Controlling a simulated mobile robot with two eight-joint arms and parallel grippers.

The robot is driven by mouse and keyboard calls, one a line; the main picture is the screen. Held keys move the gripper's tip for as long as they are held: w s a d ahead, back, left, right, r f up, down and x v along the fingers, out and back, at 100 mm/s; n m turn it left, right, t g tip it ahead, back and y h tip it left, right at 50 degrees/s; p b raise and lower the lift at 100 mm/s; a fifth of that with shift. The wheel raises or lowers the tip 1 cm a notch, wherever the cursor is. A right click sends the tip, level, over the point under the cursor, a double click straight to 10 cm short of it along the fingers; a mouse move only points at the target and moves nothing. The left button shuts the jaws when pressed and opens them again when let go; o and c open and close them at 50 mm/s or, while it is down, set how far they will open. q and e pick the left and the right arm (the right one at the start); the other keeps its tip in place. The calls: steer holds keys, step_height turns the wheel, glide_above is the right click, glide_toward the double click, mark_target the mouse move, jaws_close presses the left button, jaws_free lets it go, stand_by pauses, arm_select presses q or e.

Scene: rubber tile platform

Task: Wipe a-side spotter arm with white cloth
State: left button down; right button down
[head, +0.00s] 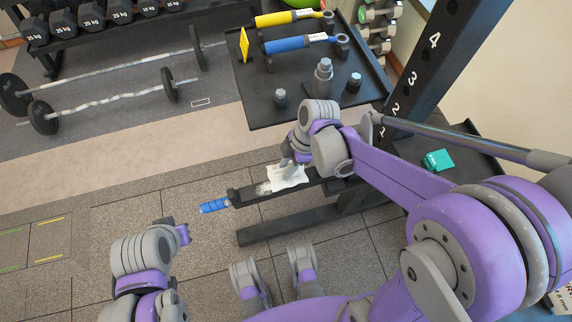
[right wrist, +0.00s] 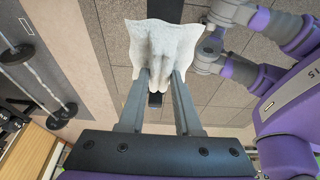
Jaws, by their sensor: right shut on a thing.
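The spotter arm (head: 245,196) is a black beam running from the rack to the left across the middle of the head view. The white cloth (head: 288,177) is bunched over its top, with loose edges spread on it. My right gripper (head: 286,161) is above the beam, shut on the cloth. In the right wrist view, its two grey fingers (right wrist: 160,82) pinch the cloth (right wrist: 165,43), which hides part of the dark beam behind it. My left arm's wrist shows at the lower left of the head view, near the left gripper (head: 184,234); its fingers cannot be made out.
A blue ribbed piece (head: 214,205) is at the beam's left end. A black tray (head: 300,107) behind holds bottles, rollers and a yellow marker. A grey bar (head: 470,140) crosses beside the numbered rack post (head: 432,60). A teal item (head: 438,160) lies at right.

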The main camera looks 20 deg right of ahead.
steer(key=shift+d+f+b, duration=0.15)
steer(key=shift+f+b, duration=0.95)
steer(key=shift+f, duration=0.75)
steer(key=shift+f+b, duration=0.55)
steer(key=shift+f, duration=0.25)
